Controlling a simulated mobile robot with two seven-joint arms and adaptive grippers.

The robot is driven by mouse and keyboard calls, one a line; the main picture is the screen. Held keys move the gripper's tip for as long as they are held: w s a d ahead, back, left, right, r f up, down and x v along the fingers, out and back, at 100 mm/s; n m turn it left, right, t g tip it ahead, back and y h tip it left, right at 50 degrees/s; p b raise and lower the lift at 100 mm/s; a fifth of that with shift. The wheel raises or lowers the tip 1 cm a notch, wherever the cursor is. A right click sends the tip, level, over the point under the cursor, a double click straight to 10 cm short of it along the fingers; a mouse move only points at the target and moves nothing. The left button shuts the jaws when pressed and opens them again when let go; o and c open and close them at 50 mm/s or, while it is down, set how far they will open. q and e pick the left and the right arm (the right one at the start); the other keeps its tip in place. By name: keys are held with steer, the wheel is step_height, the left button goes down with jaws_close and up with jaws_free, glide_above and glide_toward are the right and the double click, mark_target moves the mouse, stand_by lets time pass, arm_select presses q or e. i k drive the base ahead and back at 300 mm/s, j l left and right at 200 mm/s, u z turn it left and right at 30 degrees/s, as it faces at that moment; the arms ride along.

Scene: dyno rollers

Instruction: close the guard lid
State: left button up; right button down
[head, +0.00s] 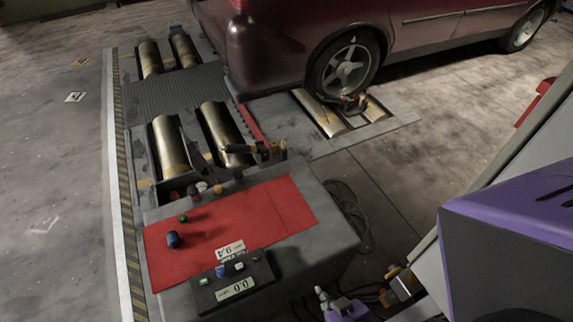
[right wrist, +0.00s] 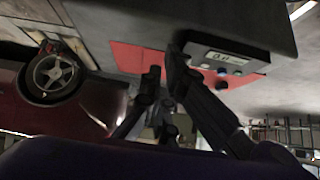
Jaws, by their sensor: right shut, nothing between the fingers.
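The grey console (head: 330,240) has a red top panel (head: 275,205) with a green button (head: 183,219) and a dark blue knob (head: 172,240). A thin dark raised piece (head: 201,160) stands at its far edge; I cannot tell for sure whether this is the guard lid. My right gripper (head: 312,302) is low beside the console's near right side, partly cut off by the frame. In the right wrist view its dark fingers (right wrist: 165,72) are shut and empty, in front of the red panel (right wrist: 128,62). Whether they touch anything is unclear. My left gripper is out of view.
A black control box (head: 232,284) with a display sits at the console's near edge. Behind are metal rollers (head: 168,145) in a floor frame. A dark red car (head: 285,50) stands at the back, one wheel (head: 347,66) by the rollers. The floor at left is clear.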

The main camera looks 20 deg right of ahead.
mark_target(198, 162)
steer(key=k+l, duration=0.1)
steer(key=k, duration=0.35)
steer(key=k+l, duration=0.1)
steer(key=k, duration=0.35)
steer(key=u, duration=1.45)
steer(key=i+j+u, duration=0.15)
steer(key=i, duration=0.5)
steer(key=i+j+u, duration=0.15)
steer(key=i, duration=0.5)
steer(key=i+l+z, duration=0.1)
steer(key=i+z, duration=0.35)
steer(key=i, duration=0.25)
steer(key=i+j+z, duration=0.2)
steer(key=i+z, duration=0.25)
steer(key=i, duration=0.25)
steer(key=i+z, duration=0.2)
steer(key=i, duration=1.45)
steer(key=i+z, duration=0.4)
steer(key=i, duration=0.3)
steer(key=i+j+z, duration=0.2)
steer(key=i+z, duration=0.2)
steer(key=i, duration=0.35)
steer(key=i+l+z, duration=0.1)
steer(key=i+z, duration=0.2)
steer(key=z, duration=0.2)
steer(key=i+z, duration=0.45)
steer(key=i+j+z, duration=0.1)
steer(key=i+z, duration=0.15)
steer(key=z, duration=0.25)
